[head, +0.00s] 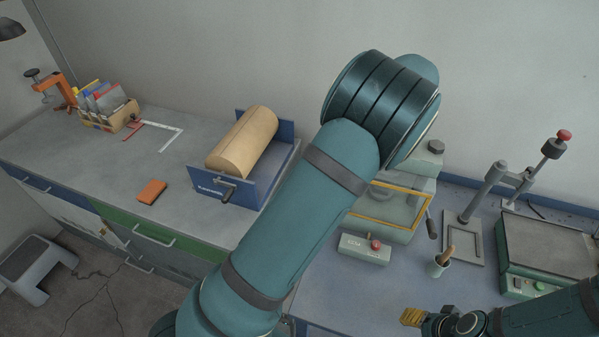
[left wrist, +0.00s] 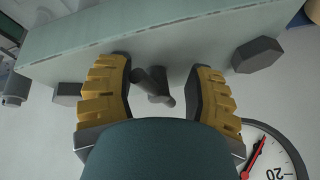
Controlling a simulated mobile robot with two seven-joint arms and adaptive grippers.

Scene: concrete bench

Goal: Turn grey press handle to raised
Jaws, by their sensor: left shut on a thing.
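The press (head: 430,160) is a pale green frame behind my left arm, with a yellow-edged guard in front. In the left wrist view its pale green beam (left wrist: 190,40) crosses the top, with dark hexagonal bolt heads. The dark grey press handle (left wrist: 153,86) shows between the yellow fingers of my left gripper (left wrist: 163,66), which is shut on it. In the head view my left gripper and this handle are hidden behind my arm, so the handle's angle is unclear. My right gripper (head: 412,317) is at the bottom edge, away from the press; its finger gap is not clear.
A gauge (left wrist: 272,155) with a red needle is beside the left gripper. A lever stand (head: 486,190) and a green-based machine (head: 545,245) are at right.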

